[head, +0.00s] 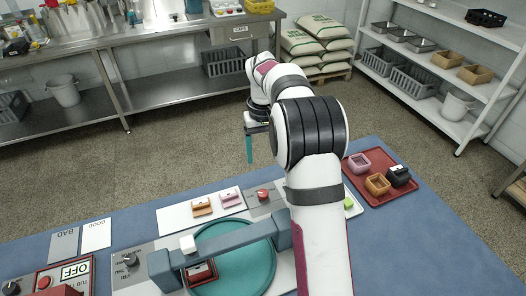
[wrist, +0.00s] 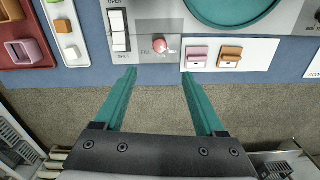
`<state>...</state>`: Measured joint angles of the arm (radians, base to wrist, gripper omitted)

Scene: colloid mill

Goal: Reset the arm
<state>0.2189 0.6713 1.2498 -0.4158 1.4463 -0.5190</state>
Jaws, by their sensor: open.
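My gripper (head: 249,150) hangs beyond the far edge of the blue table (head: 432,210) in the head view, above the floor. One teal finger shows there; the arm hides the rest. In the wrist view my gripper (wrist: 158,75) has two teal fingers spread wide, with nothing between them. The fingertips appear near the table edge, close to a panel with a red button (wrist: 160,46) and a white OPEN/SHUT rocker switch (wrist: 118,30).
Pink and orange blocks sit on a white plate (head: 175,218). A red tray (head: 383,167) holds pink, orange and black boxes. Steel bench (head: 160,38) and shelving (head: 440,110) stand across clear floor.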

